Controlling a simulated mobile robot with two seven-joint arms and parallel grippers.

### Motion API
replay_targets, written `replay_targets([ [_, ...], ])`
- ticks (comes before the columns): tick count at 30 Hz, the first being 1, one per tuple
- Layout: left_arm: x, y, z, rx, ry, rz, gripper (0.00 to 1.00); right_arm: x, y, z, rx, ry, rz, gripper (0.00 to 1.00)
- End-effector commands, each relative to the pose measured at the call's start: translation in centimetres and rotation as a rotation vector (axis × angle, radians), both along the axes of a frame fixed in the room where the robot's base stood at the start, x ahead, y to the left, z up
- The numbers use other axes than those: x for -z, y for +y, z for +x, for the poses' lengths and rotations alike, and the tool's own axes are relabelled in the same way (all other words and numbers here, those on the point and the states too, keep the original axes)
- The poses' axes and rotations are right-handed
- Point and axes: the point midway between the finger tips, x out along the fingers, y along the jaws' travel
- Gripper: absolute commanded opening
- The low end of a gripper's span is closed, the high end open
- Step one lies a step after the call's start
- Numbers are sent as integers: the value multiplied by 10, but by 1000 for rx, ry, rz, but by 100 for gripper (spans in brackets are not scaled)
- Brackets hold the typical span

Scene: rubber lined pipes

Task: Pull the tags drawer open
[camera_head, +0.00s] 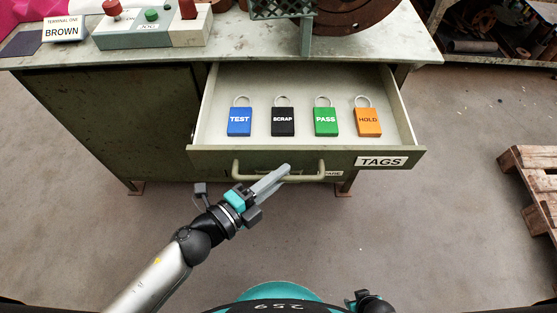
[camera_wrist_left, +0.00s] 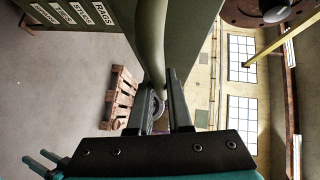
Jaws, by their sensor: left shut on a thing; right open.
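The tags drawer (camera_head: 300,162) is pulled out of the green bench, with its pale inside showing. Its front carries a "TAGS" label (camera_head: 381,162). Its pale green bar handle (camera_head: 308,178) runs along the front. My left gripper (camera_head: 284,173) is shut on this handle. In the left wrist view the handle bar (camera_wrist_left: 151,45) passes between the two fingers (camera_wrist_left: 157,100). Inside lie a blue TEST tag (camera_head: 239,122), a black SCRAP tag (camera_head: 283,122), a green PASS tag (camera_head: 326,122) and an orange HOLD tag (camera_head: 368,122). My right gripper (camera_head: 366,299) is open at the bottom edge, partly cut off.
The bench top (camera_head: 230,48) holds a button box (camera_head: 150,28), a "BROWN" sign (camera_head: 63,29) and a rusty round part (camera_head: 345,12). Another drawer front shows partly below the tags drawer. A wooden pallet (camera_head: 535,180) lies at the right. The floor in front is clear.

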Motion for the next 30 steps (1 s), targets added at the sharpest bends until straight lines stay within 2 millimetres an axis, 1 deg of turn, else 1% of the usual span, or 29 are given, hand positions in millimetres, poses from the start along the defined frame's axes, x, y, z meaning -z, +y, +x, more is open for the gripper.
replay_targets([
  [6,0,0,-7,0,-1,-1,0,0,-1,-2,0,1,-1,50],
  [18,0,0,-8,1,-1,-1,0,1,-1,-3,-1,3,-1,50],
  [19,0,0,-8,1,-1,-1,20,1,-1,-3,-1,3,-1,50],
  [21,0,0,-8,1,-1,-1,27,1,-1,-3,-1,3,-1,50],
  [26,0,0,-8,1,-1,-1,45,1,-1,-3,-1,2,-1,50],
  [30,0,0,-8,0,-1,-1,46,1,-1,-3,-1,2,-1,50],
])
